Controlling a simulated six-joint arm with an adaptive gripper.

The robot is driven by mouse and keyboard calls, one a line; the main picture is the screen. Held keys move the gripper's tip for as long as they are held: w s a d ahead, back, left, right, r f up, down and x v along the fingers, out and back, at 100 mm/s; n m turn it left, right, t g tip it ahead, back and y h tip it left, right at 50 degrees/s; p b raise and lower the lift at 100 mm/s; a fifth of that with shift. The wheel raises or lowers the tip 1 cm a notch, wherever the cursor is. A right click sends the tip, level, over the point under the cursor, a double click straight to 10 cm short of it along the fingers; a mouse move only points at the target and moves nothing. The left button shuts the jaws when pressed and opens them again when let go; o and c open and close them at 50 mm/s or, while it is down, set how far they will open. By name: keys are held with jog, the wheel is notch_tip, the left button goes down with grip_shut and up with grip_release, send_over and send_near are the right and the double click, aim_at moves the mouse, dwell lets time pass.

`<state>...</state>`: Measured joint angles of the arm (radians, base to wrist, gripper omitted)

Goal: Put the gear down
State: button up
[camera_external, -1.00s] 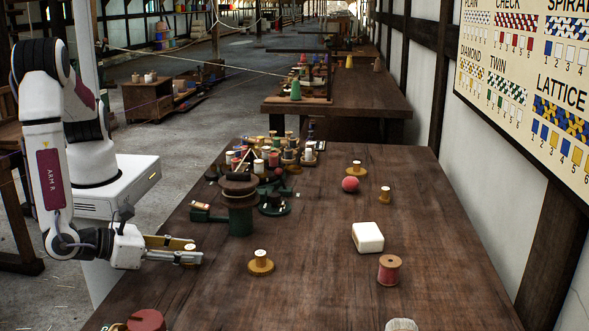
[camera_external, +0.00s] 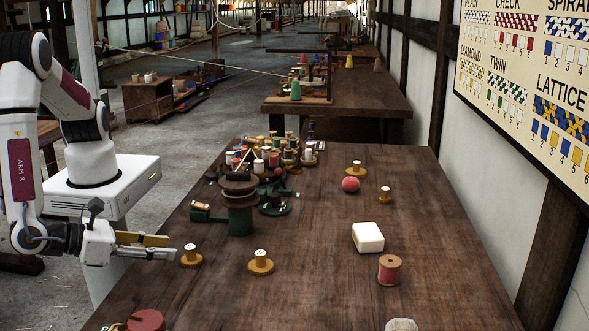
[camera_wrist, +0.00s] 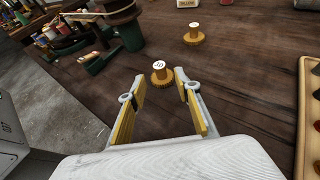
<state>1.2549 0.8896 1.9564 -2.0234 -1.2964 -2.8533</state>
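A yellow-brown gear with a white-topped hub (camera_external: 191,257) stands upright on the table near its left edge. It also shows in the wrist view (camera_wrist: 160,73), just beyond my fingertips.
A dark green machine (camera_external: 238,205) stands behind the gears, with many bobbins beyond it. A red round thing (camera_external: 147,320) is at the front edge. A white block (camera_external: 367,237) and a pink spool (camera_external: 389,269) stand to the right. The middle of the table is clear.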

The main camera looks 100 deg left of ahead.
jog(key=shift+v, duration=3)
